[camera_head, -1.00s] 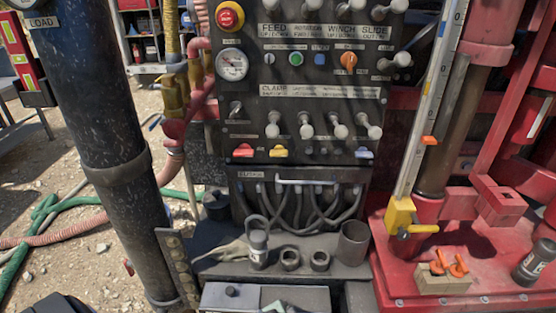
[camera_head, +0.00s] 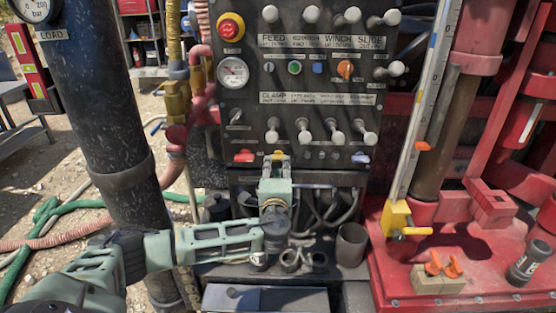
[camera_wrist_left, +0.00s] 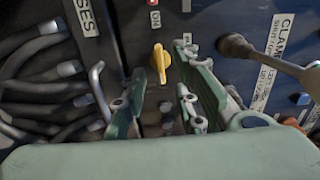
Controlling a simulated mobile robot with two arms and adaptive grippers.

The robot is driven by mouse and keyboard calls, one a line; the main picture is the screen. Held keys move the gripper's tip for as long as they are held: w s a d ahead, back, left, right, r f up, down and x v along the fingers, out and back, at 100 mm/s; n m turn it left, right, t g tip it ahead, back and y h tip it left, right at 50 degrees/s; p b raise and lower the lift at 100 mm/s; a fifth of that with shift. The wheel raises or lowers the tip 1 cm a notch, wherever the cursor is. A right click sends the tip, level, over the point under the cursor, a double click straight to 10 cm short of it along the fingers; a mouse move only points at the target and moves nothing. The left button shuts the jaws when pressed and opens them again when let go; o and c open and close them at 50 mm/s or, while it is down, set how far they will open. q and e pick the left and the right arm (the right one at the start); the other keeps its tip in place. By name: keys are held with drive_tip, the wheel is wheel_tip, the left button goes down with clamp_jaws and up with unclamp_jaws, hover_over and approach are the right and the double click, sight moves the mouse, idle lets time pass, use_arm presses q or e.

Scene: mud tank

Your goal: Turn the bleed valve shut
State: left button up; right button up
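A small yellow valve handle (camera_head: 279,153) sits low on the black control panel, between a red handle (camera_head: 243,156) and a blue one (camera_head: 361,158). I cannot read a label naming it as the bleed valve. My left gripper (camera_head: 276,163) is in front of it and hides most of it in the head view. In the left wrist view the yellow handle (camera_wrist_left: 160,63) shows between and just beyond the two spread fingertips of the left gripper (camera_wrist_left: 158,85). The fingers are open and empty. Whether they touch the handle is unclear. My right gripper is not in view.
Several knobbed levers (camera_head: 333,131) stick out above the handles. Grey hoses (camera_head: 325,205) hang below the panel. A dark cup (camera_head: 351,245) stands on the shelf below. A red deck (camera_head: 400,270) with a wooden block (camera_head: 437,279) lies to the right.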

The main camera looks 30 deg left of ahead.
sight(278, 160)
use_arm(q)
drive_tip(key=shift+p+x, duration=0.45)
drive_tip(key=shift+x, duration=1.65)
clamp_jaws()
